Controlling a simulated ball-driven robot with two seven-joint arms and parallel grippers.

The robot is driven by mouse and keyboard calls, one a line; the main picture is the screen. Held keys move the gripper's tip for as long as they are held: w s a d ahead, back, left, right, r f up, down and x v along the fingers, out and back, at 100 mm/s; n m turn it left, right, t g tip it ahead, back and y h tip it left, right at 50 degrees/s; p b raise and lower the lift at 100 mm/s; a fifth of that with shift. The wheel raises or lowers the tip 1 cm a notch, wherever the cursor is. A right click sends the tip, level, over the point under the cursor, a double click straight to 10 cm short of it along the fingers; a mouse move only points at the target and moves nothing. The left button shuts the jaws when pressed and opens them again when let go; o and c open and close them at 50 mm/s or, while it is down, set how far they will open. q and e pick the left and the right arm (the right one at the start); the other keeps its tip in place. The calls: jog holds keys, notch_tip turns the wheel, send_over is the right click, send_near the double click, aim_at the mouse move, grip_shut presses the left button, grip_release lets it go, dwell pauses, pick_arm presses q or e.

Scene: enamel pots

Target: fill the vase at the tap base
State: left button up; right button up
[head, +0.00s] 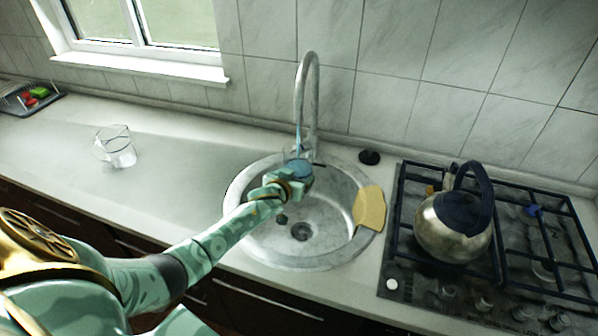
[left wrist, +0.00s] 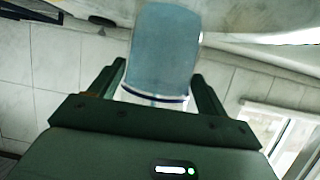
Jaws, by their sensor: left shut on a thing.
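The vase (head: 297,165) is a small clear vessel with a bluish look. It is directly under the spout of the curved metal tap (head: 309,80), over the round sink (head: 240,215). My left gripper (head: 297,177) is shut on the vase. In the left wrist view the vase (left wrist: 165,45) shows blue and translucent, with a dark blue band, between the two fingers (left wrist: 157,88). My right gripper is not in view.
A clear glass (head: 117,150) stands on the left counter. A yellow cloth (head: 370,208) lies on the sink's right rim. A kettle (head: 452,228) stands on the gas hob (head: 405,265) at right. A dark tray (head: 30,100) with small colourful items is far left.

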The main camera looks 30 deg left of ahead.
pick_arm(q)
jog(key=shift+s+d+r, duration=0.15)
jog(key=shift+d, duration=0.05)
jog(key=s+d+p, duration=0.3)
jog(key=s+d, duration=0.1)
jog(key=s, duration=0.3)
jog(key=shift+d+p, duration=0.35)
jog(key=shift+d, duration=0.05)
jog(key=shift+s, duration=0.1)
dwell(0.7)
